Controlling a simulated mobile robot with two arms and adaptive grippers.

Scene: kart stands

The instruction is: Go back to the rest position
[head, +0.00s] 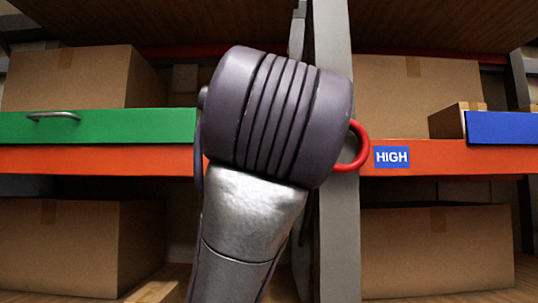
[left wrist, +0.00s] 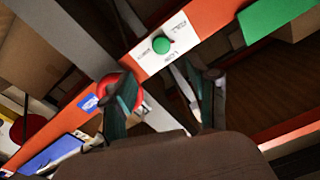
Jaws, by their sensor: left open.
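My left gripper (left wrist: 160,90) shows in the left wrist view, with its two dark fingers spread apart and nothing held between them. The fingers are in front of an orange shelf beam (left wrist: 208,18). A red round part (left wrist: 131,84) shows partly behind the left finger; I cannot tell whether they touch. A green round knob (left wrist: 160,45) sits on a white labelled plate on the beam, beyond the fingers. In the head view my arm fills the middle and hides the left gripper. My right gripper is in neither view.
A grey upright (head: 340,220) stands behind my arm, with a red ring (head: 361,150) beside it. Orange beams carry a blue HIGH label (head: 391,157), a green drawer front (head: 110,124) and a blue front (head: 502,127). Cardboard boxes (head: 70,80) fill the shelves above and below.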

